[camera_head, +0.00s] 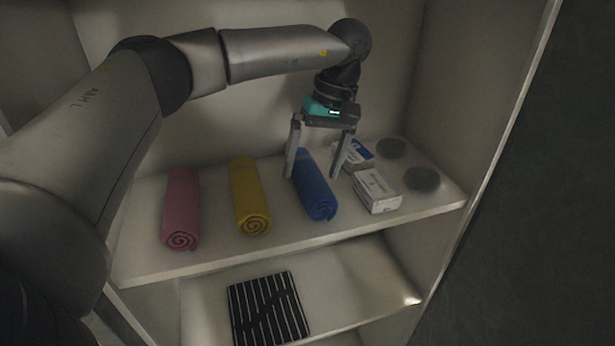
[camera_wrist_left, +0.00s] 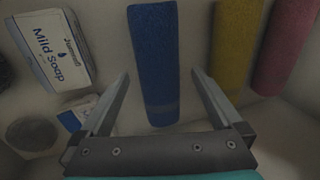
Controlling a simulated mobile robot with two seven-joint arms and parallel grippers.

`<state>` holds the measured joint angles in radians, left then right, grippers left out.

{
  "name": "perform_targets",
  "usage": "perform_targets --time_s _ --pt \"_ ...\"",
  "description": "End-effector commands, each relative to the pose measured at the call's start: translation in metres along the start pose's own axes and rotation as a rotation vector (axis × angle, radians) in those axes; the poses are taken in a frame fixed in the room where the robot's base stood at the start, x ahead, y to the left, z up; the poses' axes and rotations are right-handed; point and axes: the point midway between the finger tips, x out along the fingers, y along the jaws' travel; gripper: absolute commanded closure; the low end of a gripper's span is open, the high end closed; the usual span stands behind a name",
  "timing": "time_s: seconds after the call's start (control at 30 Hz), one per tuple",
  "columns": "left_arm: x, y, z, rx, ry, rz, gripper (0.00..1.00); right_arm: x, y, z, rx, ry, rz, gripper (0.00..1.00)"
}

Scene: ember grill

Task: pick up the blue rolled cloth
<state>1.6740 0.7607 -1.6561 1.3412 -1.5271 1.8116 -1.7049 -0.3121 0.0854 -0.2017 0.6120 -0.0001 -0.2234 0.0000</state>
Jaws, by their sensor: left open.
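The blue rolled cloth (camera_head: 316,192) lies on the upper shelf, between the yellow rolled cloth and the soap boxes. It also shows in the left wrist view (camera_wrist_left: 154,62), running lengthwise between the fingers. My left gripper (camera_head: 315,176) is open above the cloth, with one finger on each side of it. In the left wrist view the left gripper (camera_wrist_left: 160,80) shows a gap on both sides of the cloth. Whether the fingertips touch the shelf cannot be told. My right gripper is not in view.
A yellow rolled cloth (camera_head: 249,196) and a pink one (camera_head: 181,208) lie to the left. Soap boxes (camera_head: 378,191) and dark round items (camera_head: 421,179) stand close on the right. A striped dark item (camera_head: 268,309) lies on the lower shelf (camera_head: 350,285). The cabinet's side wall bounds the right.

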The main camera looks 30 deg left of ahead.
Motion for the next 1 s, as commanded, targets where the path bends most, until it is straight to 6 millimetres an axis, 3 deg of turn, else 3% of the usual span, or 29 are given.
perform_targets --time_s 0.2,0.47,1.0 --pt "0.024 -0.001 0.0 -0.002 0.0 0.0 0.0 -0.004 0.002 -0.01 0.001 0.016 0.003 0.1" --pt "0.026 -0.001 0.0 -0.002 -0.001 0.001 0.01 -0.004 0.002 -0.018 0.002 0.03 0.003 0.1" --pt "0.026 0.0 0.0 -0.001 -0.001 0.001 0.62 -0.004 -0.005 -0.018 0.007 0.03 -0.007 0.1"
